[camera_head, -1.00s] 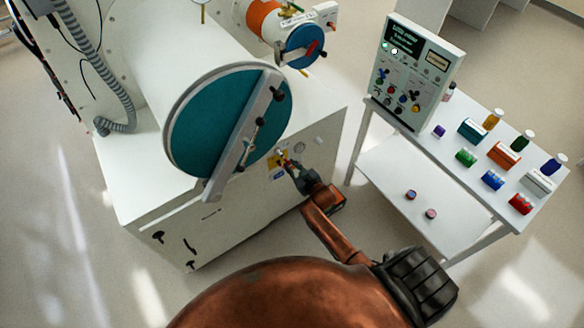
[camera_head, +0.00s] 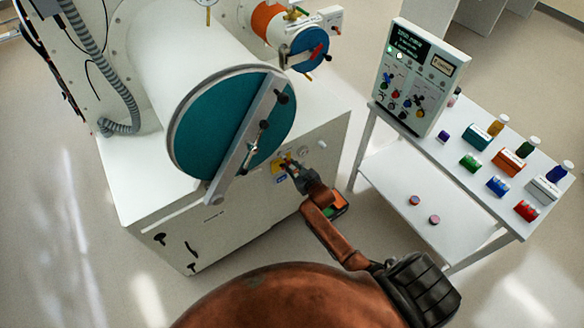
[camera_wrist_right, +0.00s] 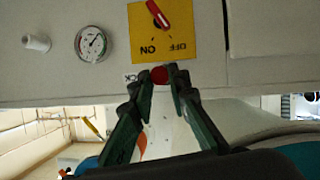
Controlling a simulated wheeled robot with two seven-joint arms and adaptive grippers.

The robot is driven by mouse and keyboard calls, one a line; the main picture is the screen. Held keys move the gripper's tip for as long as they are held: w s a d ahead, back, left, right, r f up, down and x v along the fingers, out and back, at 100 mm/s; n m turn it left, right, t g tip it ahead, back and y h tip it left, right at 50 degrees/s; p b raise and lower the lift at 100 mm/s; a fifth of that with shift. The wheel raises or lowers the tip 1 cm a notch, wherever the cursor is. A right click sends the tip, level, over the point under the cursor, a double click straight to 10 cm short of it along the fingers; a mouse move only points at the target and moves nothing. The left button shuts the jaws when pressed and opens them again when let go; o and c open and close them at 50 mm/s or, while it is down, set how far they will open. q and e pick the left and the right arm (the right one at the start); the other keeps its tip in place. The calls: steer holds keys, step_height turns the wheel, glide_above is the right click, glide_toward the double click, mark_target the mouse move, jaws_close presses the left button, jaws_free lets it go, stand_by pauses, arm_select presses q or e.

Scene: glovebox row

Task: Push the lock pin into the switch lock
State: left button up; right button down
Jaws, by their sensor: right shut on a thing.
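The yellow switch plate (camera_wrist_right: 150,45) with its red handle (camera_wrist_right: 157,14) and ON/OFF marks shows upside down in the wrist view. The plate is small on the cabinet front in the head view (camera_head: 277,164). My right gripper (camera_wrist_right: 160,78) is shut on a red round-ended piece, seemingly the lock pin (camera_wrist_right: 160,75), beside the plate's edge. The fingers hide the lock's opening, so I cannot tell how deep the pin is. My right gripper also shows in the head view (camera_head: 289,168). My left gripper is not in view.
A pressure gauge (camera_wrist_right: 91,43) and a white knob (camera_wrist_right: 37,42) are on the same panel. The large teal door (camera_head: 215,130) with its bar is close to the arm. A white table (camera_head: 455,195) with bottles and a console (camera_head: 415,75) stands right.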

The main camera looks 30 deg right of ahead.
steer(key=c, duration=1.8)
jaws_free()
steer(key=shift+o, duration=0.2)
steer(key=v, duration=1.2)
